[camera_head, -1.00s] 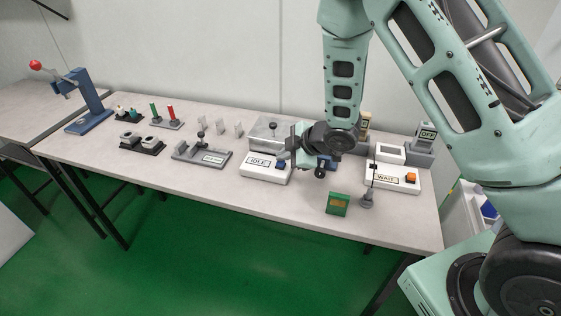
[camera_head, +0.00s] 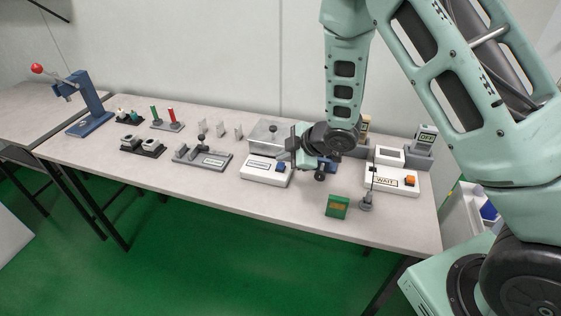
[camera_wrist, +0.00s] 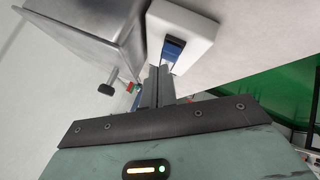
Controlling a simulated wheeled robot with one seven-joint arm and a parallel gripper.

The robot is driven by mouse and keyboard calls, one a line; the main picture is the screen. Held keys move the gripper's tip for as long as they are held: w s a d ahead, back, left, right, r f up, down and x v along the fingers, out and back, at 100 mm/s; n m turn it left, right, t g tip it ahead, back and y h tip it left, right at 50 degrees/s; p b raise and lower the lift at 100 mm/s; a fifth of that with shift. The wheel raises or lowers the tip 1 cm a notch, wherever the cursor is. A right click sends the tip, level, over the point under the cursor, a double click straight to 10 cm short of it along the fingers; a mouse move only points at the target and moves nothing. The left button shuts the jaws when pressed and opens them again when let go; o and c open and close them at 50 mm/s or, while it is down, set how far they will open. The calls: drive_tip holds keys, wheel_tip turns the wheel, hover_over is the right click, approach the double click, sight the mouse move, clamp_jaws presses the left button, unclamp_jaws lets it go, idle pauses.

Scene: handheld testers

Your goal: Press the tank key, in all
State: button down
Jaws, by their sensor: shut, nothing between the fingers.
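A white tester box (camera_head: 265,172) stands at the table's front middle, before a grey metal tank (camera_head: 269,134). It has a label display (camera_head: 257,164), its small text unreadable, and a blue key (camera_head: 281,167) at its right end. In the wrist view, the white box (camera_wrist: 196,22) and the blue key (camera_wrist: 173,50) lie just beyond the fingertips. My gripper (camera_wrist: 162,72) is shut and empty, its tips at the blue key. I cannot tell whether they touch it. In the head view, my arm's wrist partly covers the area right of the key.
A second white box (camera_head: 398,181) reads WAIT and has an orange key (camera_head: 410,181). Levers and switch stands fill the table's left. A grey stand (camera_head: 424,138) reads OFF.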

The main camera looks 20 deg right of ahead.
sight(284, 171)
drive_tip(key=shift+r, duration=0.3)
wheel_tip(284, 171, up, 5)
drive_tip(key=p, duration=0.4)
idle(0.9)
